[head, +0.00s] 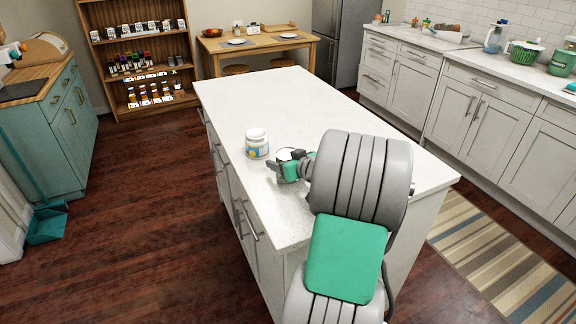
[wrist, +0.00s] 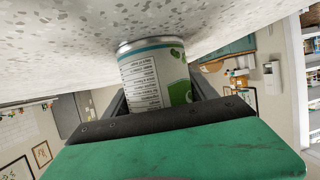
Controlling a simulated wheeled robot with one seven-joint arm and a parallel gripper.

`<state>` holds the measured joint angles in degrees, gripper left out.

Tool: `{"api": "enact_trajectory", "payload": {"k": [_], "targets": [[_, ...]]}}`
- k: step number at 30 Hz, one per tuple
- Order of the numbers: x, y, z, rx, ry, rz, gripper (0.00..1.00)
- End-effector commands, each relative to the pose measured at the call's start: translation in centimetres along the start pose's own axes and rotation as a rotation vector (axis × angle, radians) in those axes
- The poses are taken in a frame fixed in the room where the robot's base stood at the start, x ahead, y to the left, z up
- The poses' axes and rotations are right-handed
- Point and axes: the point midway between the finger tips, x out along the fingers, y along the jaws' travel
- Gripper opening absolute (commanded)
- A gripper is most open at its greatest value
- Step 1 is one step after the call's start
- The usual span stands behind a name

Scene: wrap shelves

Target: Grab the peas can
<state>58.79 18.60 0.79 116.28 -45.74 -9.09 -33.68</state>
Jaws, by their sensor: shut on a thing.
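The peas can (wrist: 150,77) is silver-rimmed with a white label, printed text and green pictures. In the wrist view, which shows the scene upside down, its rim is at or very near the speckled counter surface; I cannot tell if it touches. My gripper (wrist: 158,98) is shut on the can, with a dark finger on each side. In the head view the can (head: 285,154) is at the left part of the white island top (head: 240,100), partly hidden by my gripper (head: 287,167).
A white-lidded jar (head: 257,145) with a yellow and blue label stands just left of the can, near the island's left edge. The far part of the island top is clear. A shelf (head: 98,62) with several goods stands at the back left.

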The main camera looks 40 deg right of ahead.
Motion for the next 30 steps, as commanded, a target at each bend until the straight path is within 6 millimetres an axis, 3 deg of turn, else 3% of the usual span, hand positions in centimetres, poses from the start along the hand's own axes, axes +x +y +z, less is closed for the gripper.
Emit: {"api": "enact_trajectory", "payload": {"k": [6,14,20,22,28,30], "targets": [[0.0,0.0,0.0,0.000,0.000,0.000,0.26],[0.0,0.0,-0.1,0.000,0.000,0.000,0.26],[-0.8,0.0,-1.9,-0.005,0.004,0.001,0.26],[-1.7,-0.1,-3.3,-0.006,0.004,0.002,0.26],[-7.7,-2.2,-6.9,-0.007,0.006,0.006,0.26],[-9.9,-3.3,-6.8,-0.003,0.004,0.007,0.26]]}}
